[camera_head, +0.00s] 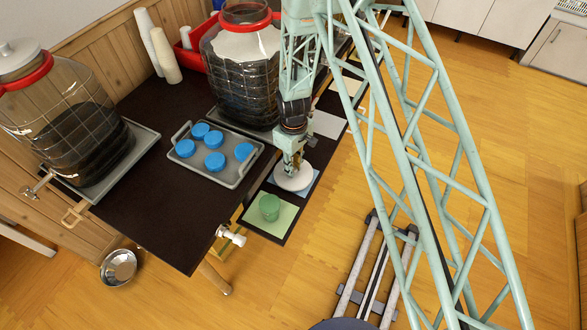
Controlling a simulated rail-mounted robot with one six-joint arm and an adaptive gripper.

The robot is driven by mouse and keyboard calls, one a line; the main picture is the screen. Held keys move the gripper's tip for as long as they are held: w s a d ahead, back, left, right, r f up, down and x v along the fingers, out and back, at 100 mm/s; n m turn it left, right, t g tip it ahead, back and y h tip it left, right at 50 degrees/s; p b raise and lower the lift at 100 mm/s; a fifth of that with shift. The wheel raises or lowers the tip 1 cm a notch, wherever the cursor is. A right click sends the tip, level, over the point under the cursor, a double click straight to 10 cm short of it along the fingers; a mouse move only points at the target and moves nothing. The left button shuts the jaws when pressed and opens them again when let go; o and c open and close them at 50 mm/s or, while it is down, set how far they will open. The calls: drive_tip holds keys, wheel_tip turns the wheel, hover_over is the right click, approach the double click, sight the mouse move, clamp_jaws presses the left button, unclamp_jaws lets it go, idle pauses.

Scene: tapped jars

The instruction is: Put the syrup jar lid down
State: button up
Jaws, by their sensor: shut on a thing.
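My gripper (292,168) points down at the front part of the dark table and is shut on a round white lid (295,181). The lid is over a light blue square (312,187) on a dark strip; I cannot tell whether it touches it. A large glass jar with a red collar (238,75) and dark contents stands behind my gripper, its top partly cut off by the frame. Another glass jar (60,110) with dark contents stands at the left, with a white lid (17,55) on it.
A grey tray (215,177) with several blue caps lies left of my gripper. A green cup (269,207) stands on a pale green square in front. White cup stacks (163,55) and a red bin (187,57) are at the back. A metal bowl (118,268) is on the floor.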

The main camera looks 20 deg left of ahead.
drive_tip(key=shift+f, duration=0.35)
drive_tip(key=shift+f, duration=0.15)
drive_tip(key=o, duration=0.9)
drive_tip(key=shift+c, duration=0.2)
wheel_tip(320, 180, up, 12)
drive_tip(key=p, duration=0.1)
idle(0.4)
idle(0.6)
drive_tip(key=shift+r, duration=0.25)
